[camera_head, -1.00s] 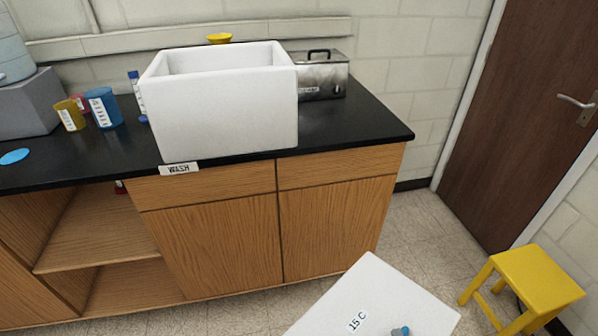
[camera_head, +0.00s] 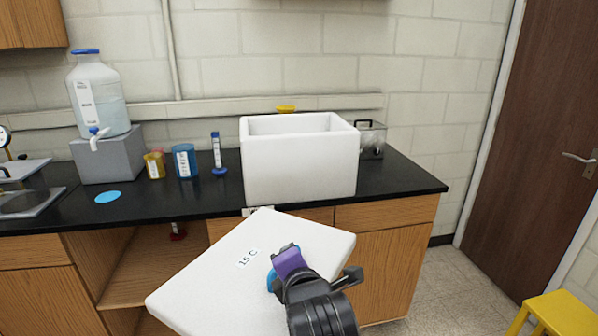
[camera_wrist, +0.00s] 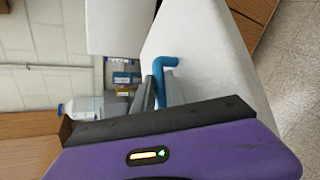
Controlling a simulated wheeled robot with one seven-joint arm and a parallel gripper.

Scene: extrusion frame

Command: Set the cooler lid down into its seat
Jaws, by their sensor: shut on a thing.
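The white cooler lid (camera_head: 205,277) is a flat slab marked "15 C", held up in front of the counter, tilted in the picture. My gripper (camera_head: 273,280) is shut on the lid's blue handle, which shows clearly in the wrist view (camera_wrist: 166,64). The lid (camera_wrist: 200,50) fills much of the right of the wrist view. The white cooler (camera_head: 300,168) is an open-topped box standing on the black counter. Its upper opening (camera_head: 290,125) is uncovered. The lid is in front of and below the cooler's rim, apart from the opening. The seat's inner detail cannot be made out.
A metal box (camera_head: 371,140) with a black handle stands right behind the cooler. A water jug (camera_head: 97,95) sits on a grey block. A yellow stool (camera_head: 562,313) is at lower right.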

